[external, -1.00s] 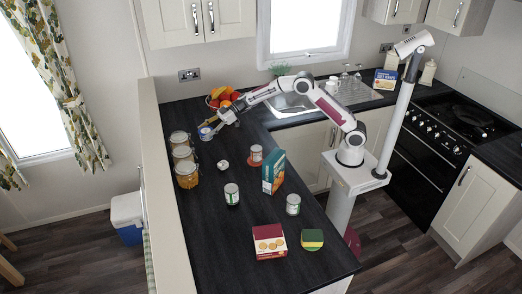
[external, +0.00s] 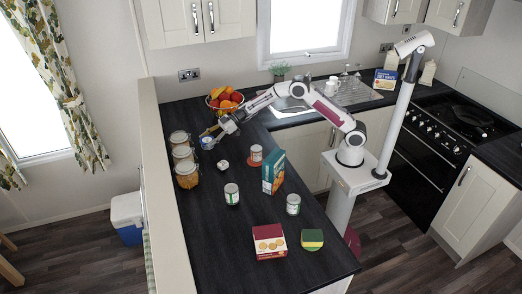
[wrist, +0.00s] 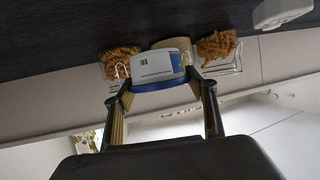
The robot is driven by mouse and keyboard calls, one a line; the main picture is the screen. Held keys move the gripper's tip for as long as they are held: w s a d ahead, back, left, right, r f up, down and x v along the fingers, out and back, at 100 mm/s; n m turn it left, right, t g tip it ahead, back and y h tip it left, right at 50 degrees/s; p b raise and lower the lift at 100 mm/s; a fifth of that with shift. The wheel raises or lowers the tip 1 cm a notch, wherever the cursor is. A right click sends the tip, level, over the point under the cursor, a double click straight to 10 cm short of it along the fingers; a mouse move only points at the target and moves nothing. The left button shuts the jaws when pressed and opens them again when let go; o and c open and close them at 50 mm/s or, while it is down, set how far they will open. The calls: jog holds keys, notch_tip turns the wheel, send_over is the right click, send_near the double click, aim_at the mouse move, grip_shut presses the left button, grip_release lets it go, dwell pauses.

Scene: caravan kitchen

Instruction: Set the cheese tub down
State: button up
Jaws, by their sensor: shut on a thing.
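The cheese tub (external: 207,142) is a small white tub with a blue band, at the far left part of the dark counter, beside the glass jars. My gripper (external: 213,134) is shut on it, coming from the upper right. In the wrist view the tub (wrist: 160,68) sits between the two fingertips of my gripper (wrist: 158,84), with its printed white side and blue rim showing. It is low over the counter; I cannot tell whether its base touches.
Several glass jars (external: 186,174) stand along the counter's left edge, close to the tub. A fruit bowl (external: 225,101) is behind. A small white object (external: 223,163) lies in front. Cans (external: 231,193) and a teal box (external: 274,171) stand farther forward. The front-left counter is clear.

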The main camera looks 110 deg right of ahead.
jog(key=shift+f, duration=0.5)
jog(key=shift+f, duration=0.1)
jog(key=shift+f, duration=1.8)
jog(key=shift+f, duration=0.15)
jog(key=o, duration=1.2)
jog(key=shift+r, duration=0.2)
jog(key=shift+v, duration=6)
